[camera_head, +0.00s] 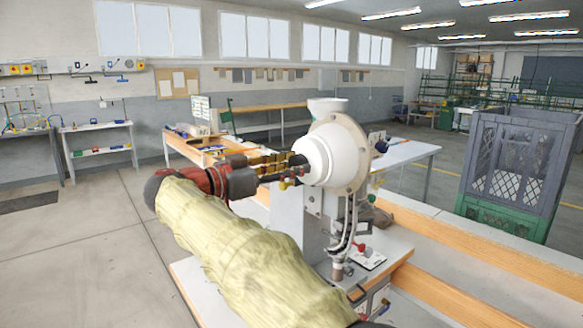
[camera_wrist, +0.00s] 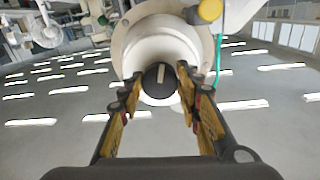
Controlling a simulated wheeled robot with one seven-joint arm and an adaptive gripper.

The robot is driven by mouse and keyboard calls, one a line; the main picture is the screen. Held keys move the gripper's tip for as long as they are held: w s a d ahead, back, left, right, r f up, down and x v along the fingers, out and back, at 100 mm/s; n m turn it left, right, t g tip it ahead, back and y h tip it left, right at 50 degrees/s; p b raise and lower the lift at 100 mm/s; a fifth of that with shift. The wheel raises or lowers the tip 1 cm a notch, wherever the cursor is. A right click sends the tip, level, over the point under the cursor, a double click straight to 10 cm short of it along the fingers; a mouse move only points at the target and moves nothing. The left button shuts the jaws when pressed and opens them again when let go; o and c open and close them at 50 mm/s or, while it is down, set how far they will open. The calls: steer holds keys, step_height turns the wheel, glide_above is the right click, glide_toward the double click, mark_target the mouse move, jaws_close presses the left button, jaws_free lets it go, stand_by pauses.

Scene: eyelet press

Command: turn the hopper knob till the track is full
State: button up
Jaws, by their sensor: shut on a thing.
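The hopper is a white rounded housing (camera_head: 316,158) with a beige flange on top of the grey press. Its black knob (camera_wrist: 160,76) sits in the middle of the white housing in the wrist view, and its pale pointer line stands nearly upright there. My gripper (camera_head: 290,165) reaches the housing from the left in the head view. In the wrist view its two padded fingers (camera_wrist: 158,84) close on the knob from both sides.
The press column (camera_head: 287,212) stands on a wood-edged bench (camera_head: 398,262). A grey and green crate (camera_head: 515,175) stands at the right. A yellow knob (camera_wrist: 210,10) is close beside the housing in the wrist view. Open floor (camera_head: 90,240) lies at the left.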

steer(key=shift+f+m, duration=0.1)
steer(key=shift+m, duration=3.7)
steer(key=shift+w, duration=0.1)
steer(key=o, duration=1.1)
steer(key=shift+o, duration=0.2)
steer(key=shift+a, duration=0.1)
steer(key=v, duration=1.2)
steer(key=shift+r, duration=0.25)
